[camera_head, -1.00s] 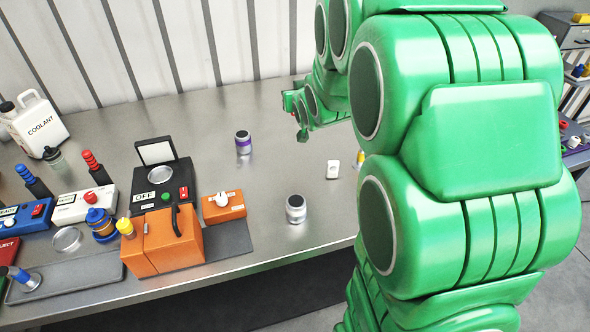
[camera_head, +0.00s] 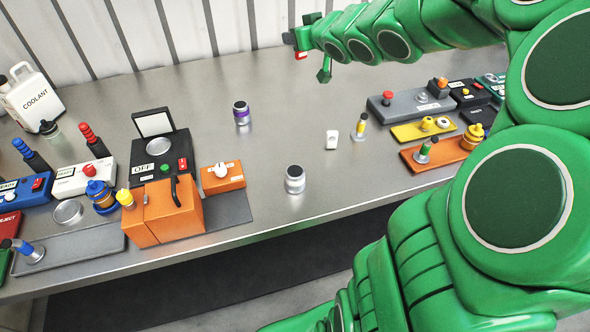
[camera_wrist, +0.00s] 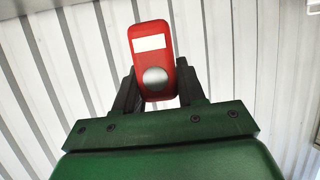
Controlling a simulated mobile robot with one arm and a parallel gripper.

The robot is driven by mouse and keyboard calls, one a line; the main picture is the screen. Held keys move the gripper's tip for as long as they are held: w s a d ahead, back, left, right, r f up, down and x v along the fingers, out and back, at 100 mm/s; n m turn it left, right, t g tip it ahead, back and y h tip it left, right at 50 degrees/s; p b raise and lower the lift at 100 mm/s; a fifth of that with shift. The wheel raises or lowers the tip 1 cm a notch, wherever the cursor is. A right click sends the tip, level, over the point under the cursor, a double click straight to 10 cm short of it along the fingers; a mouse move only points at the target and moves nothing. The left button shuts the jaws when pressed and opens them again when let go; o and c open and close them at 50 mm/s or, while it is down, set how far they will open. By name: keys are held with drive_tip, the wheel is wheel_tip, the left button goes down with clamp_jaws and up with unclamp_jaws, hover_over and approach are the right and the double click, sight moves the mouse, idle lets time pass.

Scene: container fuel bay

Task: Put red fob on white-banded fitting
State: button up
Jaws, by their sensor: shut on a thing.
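The red fob (camera_wrist: 155,60) is between the fingers of my gripper (camera_wrist: 157,84) in the wrist view. It has a white label and a round silver disc, and sticks out past the fingertips. In the head view my gripper (camera_head: 291,39) is at the top, near the back wall, with a small red part of the fob (camera_head: 301,55) showing. A short grey cylinder with a dark top and a pale band, which looks like the white-banded fitting (camera_head: 295,180), stands upright near the table's front edge. It is well apart from my gripper.
A similar purple-banded fitting (camera_head: 242,113) stands farther back. An orange box (camera_head: 165,236) and control panels crowd the left; more panels (camera_head: 408,104) lie right.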

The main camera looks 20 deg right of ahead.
drive_tip(key=shift+s+r+n+y, duration=0.25)
drive_tip(key=shift+r+n+y, duration=0.05)
drive_tip(key=shift+s+a+r+y, duration=0.25)
drive_tip(key=shift+s+y, duration=0.05)
drive_tip(key=shift+s, duration=0.05)
drive_tip(key=s+a+f+n+g+y, duration=0.2)
drive_tip(key=s+a+n+g+y, duration=0.1)
drive_tip(key=s, duration=0.8)
drive_tip(key=s+a+f+n+g+y, duration=0.2)
drive_tip(key=s+a+n+y, duration=0.15)
drive_tip(key=s, duration=0.85)
drive_tip(key=s+a+f+n+g+y, duration=0.1)
drive_tip(key=s+a+n+g+y, duration=0.2)
drive_tip(key=s, duration=0.8)
drive_tip(key=h, duration=0.1)
hover_over(288, 170)
drive_tip(key=shift+n, duration=0.35)
drive_tip(key=shift+s+f, duration=0.1)
drive_tip(key=shift+f, duration=6.6)
drive_tip(key=shift+f, duration=0.1)
